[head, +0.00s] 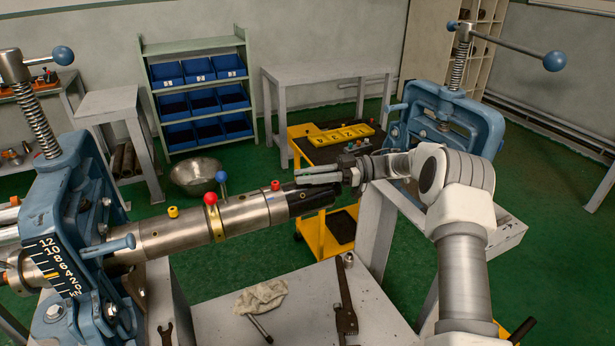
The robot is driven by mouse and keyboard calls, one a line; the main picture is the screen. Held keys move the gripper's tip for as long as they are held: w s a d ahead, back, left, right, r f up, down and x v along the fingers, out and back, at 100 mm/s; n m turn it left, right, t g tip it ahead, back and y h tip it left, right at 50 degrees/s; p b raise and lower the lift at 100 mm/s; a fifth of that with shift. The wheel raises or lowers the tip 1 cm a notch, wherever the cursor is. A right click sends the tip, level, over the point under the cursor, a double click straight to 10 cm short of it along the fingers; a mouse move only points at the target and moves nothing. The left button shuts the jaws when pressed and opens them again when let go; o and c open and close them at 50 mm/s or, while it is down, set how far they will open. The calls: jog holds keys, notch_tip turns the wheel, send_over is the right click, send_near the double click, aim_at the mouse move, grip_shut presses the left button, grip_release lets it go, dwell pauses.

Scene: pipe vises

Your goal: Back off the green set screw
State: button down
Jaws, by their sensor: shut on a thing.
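A steel pipe (246,214) runs from the blue vise on the left to a dark end section (308,201) near the picture's middle. A yellow screw (173,212) and a red screw (275,185) stand on top of it. I see no green set screw; my gripper may hide it. My gripper (300,176) reaches in from the right, with its fingers level just above the dark end section. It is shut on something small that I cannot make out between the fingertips.
The left vise (60,222) has a scale, and the right vise (445,118) stands behind my arm. A red-knobbed band (211,198) and a blue-knobbed lever (222,182) rise from the pipe. A rag (261,297) and a wrench (344,303) lie on the bench below.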

jog(key=shift+a+f+n+g, duration=0.1)
jog(key=shift+f+n+g, duration=0.1)
jog(key=shift+n+g, duration=0.55)
jog(key=shift+s+n+g+h+b, duration=0.1)
jog(key=shift+n+g+h+b, duration=0.25)
jog(key=shift+g, duration=0.4)
jog(key=c, duration=0.7)
grip_release()
jog(key=shift+r, duration=0.1)
jog(key=shift+c, duration=0.2)
jog(key=shift+r, duration=0.1)
jog(key=r, duration=0.2)
jog(key=d+r+p, duration=0.1)
jog(key=r, duration=0.1)
jog(key=shift+s+r, duration=0.1)
jog(key=shift+r, duration=0.25)
jog(key=s+d+r+p, duration=0.1)
jog(key=d+r, duration=0.2)
jog(key=d, duration=0.2)
jog(key=s+d+r+p, duration=0.1)
jog(key=s+d+r, duration=0.1)
jog(key=d, duration=0.3)
jog(key=shift+s+r, duration=0.3)
jog(key=shift+r, duration=0.3)
